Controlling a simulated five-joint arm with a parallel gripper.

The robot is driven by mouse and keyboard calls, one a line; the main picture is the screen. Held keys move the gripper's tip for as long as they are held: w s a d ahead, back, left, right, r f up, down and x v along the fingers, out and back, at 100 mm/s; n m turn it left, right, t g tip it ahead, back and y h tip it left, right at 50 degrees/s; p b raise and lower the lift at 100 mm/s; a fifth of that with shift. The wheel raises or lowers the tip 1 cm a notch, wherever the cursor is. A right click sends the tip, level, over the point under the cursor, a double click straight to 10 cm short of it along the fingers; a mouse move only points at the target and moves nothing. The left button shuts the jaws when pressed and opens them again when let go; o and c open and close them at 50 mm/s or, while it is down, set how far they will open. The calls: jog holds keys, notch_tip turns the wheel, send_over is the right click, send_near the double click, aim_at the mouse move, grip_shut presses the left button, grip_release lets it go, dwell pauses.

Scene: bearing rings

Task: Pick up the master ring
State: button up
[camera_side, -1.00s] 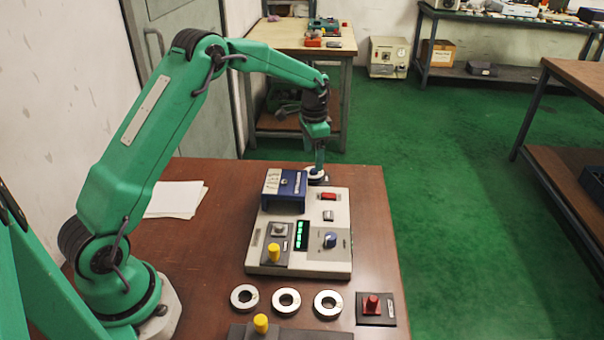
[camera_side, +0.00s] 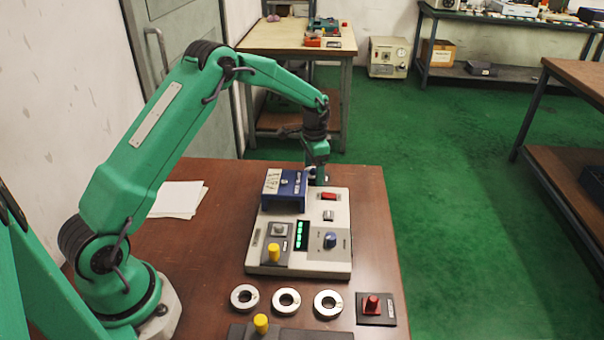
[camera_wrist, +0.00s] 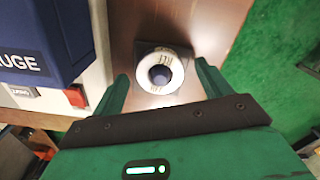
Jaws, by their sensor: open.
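The master ring (camera_wrist: 144,70) is a pale metal ring with dark markings, seated on a dark square base in the wrist view. No contact shows. In the side view my gripper (camera_side: 318,177) is low behind the blue gauge head, which hides its fingertips. The ring is mostly or fully hidden there.
The blue gauge head (camera_side: 289,187) stands close to my gripper, on a light-grey control box (camera_side: 318,270). Three other rings (camera_side: 244,307) lie in a row at the front, beside a red-knobbed block (camera_side: 390,318). Bare table (camera_side: 360,180) lies right of my gripper.

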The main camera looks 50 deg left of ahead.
jog(key=c, duration=1.2)
jog(key=shift+r, duration=0.1)
jog(key=shift+r, duration=0.1)
jog(key=shift+r, duration=0.55)
jog(key=r, duration=0.3)
jog(key=shift+d+r, duration=0.1)
jog(key=shift+d, duration=0.2)
jog(key=s+d+r, duration=0.1)
jog(key=d+r, duration=0.1)
jog(key=d, duration=0.1)
jog(key=s+d+r, duration=0.1)
jog(key=d+r, duration=0.1)
jog(key=d, duration=0.2)
jog(key=s+d+r, duration=0.2)
jog(key=d, duration=0.1)
jog(key=shift+d+r, duration=0.2)
jog(key=shift+r, duration=0.05)
jog(key=shift+s, duration=0.15)
